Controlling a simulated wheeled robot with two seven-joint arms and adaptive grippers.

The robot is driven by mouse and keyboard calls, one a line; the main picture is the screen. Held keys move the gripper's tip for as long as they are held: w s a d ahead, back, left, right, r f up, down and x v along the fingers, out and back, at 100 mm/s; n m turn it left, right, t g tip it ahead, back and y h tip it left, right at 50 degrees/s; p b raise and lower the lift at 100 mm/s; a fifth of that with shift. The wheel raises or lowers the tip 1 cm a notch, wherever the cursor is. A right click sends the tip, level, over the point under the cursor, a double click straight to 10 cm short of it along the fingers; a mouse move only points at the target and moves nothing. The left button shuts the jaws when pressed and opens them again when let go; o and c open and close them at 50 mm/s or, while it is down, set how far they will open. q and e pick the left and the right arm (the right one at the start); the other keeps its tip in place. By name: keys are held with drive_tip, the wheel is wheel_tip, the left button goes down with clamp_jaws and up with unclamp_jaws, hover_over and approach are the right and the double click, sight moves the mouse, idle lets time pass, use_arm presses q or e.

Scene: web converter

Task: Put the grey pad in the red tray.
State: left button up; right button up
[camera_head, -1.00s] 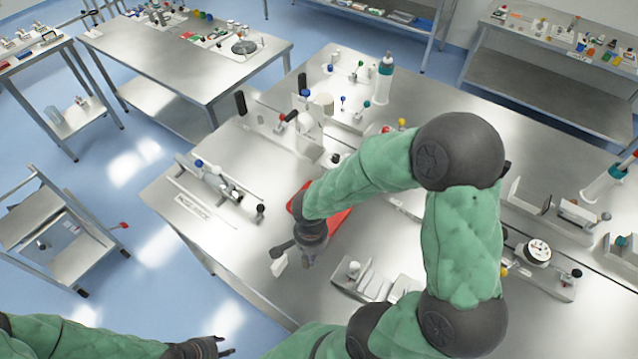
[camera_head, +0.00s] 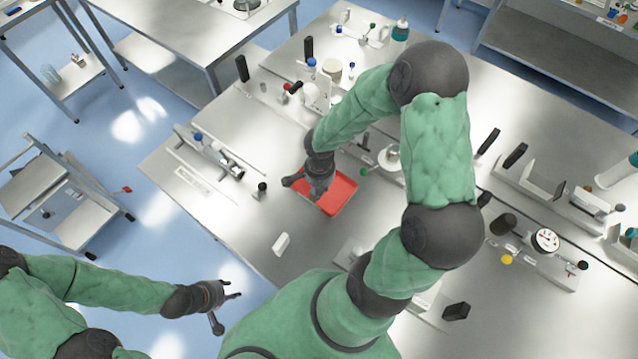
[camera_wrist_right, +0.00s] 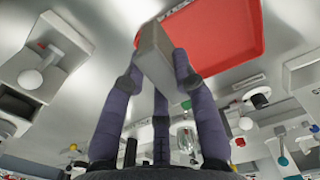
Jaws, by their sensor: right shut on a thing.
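The grey pad (camera_wrist_right: 155,55) is a small block between the fingers of my right gripper (camera_wrist_right: 158,72) in the right wrist view. The gripper is shut on it. In the head view my right gripper (camera_head: 319,190) is over the left part of the red tray (camera_head: 343,196) and covers part of it; the pad cannot be made out there. The red tray also shows behind the pad in the right wrist view (camera_wrist_right: 220,38). My left gripper (camera_head: 228,292) is open and empty, past the table's front-left edge.
A small white block (camera_head: 281,243) stands on the table in front of the tray. A white fixture with a rod (camera_head: 212,155) lies to the left, and a white fixture with a round dial (camera_head: 545,240) stands to the right.

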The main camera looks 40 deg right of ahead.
drive_tip(key=w+d+f, duration=0.1)
drive_tip(key=f, duration=0.1)
drive_tip(key=w+d+f, duration=0.1)
drive_tip(key=w+f, duration=0.1)
drive_tip(key=w+d+f, duration=0.1)
drive_tip(key=f, duration=0.1)
drive_tip(key=shift+w+d+f+b, duration=0.15)
drive_tip(key=shift+w+f+b, duration=0.05)
drive_tip(key=shift+w+b, duration=0.15)
drive_tip(key=shift+f+b, duration=0.3)
drive_tip(key=shift+f, duration=1.2)
drive_tip(key=shift+f+b, duration=0.15)
drive_tip(key=shift+b, duration=0.15)
drive_tip(key=o, duration=0.9)
drive_tip(key=shift+o, duration=0.2)
